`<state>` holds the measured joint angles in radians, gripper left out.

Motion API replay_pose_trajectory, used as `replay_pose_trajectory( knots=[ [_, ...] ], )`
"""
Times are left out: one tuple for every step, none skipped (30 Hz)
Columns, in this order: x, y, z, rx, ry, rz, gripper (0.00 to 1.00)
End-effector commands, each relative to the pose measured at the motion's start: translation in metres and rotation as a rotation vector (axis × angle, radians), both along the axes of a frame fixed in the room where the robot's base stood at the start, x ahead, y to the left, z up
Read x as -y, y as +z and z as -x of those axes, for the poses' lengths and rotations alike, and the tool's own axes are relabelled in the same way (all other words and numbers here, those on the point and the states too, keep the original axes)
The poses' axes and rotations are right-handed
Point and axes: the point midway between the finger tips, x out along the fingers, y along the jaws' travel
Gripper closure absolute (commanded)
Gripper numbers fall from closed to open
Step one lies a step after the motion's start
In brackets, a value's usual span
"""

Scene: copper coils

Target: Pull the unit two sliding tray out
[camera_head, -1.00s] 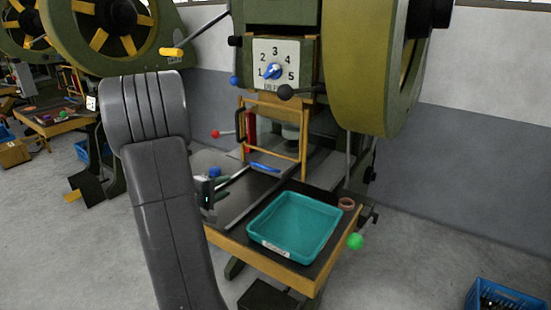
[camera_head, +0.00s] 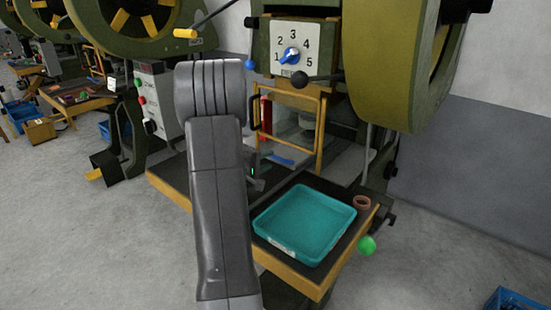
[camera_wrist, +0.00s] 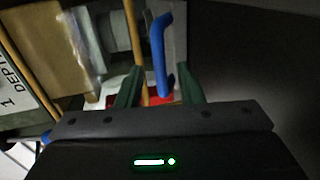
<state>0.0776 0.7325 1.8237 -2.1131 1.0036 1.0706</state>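The sliding tray's blue handle (camera_head: 281,160) shows at the machine's opening in the head view, behind the wooden-framed guard. The tray body is mostly hidden by my arm and the guard. In the wrist view the blue handle (camera_wrist: 160,58) is a curved bar, and its near end reaches between the two green fingers. My gripper (camera_wrist: 161,70) is open, with its fingers apart on either side of the handle. I cannot tell whether either finger touches it. In the head view my arm hides most of the gripper.
A teal tray (camera_head: 268,226) and a small copper coil (camera_head: 362,202) sit on the right of the table. A green ball knob (camera_head: 366,245) is at its edge. A guard frame (camera_head: 321,135) stands close to the handle. A numbered dial (camera_head: 291,55) is above.

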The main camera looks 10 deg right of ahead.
Motion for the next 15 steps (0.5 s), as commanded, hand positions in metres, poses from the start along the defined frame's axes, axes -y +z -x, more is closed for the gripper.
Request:
replay_pose_trajectory(
  knots=[
    [0.009, -0.003, -0.006, 0.0, -0.003, 0.0, 0.66],
    [0.013, -0.004, -0.009, 0.0, -0.003, 0.0, 0.66],
    [0.018, -0.005, -0.013, 0.0, -0.003, 0.0, 0.66],
    [0.022, -0.006, -0.016, 0.0, -0.002, 0.0, 0.66],
    [0.025, -0.007, -0.019, 0.0, -0.002, 0.0, 0.66],
    [0.028, -0.008, -0.022, 0.0, -0.002, 0.0, 0.66],
    [0.031, -0.008, -0.024, 0.0, -0.001, 0.0, 0.66],
    [0.032, -0.009, -0.025, 0.0, -0.001, 0.0, 0.66],
    [0.035, -0.009, -0.027, 0.001, 0.0, 0.001, 0.66],
    [0.036, -0.01, -0.028, 0.001, 0.0, 0.001, 0.66],
    [0.037, -0.01, -0.029, 0.0, 0.0, 0.0, 0.66],
    [0.038, -0.01, -0.03, 0.0, 0.0, 0.0, 0.66],
    [0.039, -0.01, -0.03, 0.0, 0.0, 0.0, 0.66],
    [0.039, -0.01, -0.03, 0.0, 0.0, 0.0, 0.66],
    [0.039, -0.01, -0.031, 0.0, 0.0, 0.0, 0.66]
  ],
)
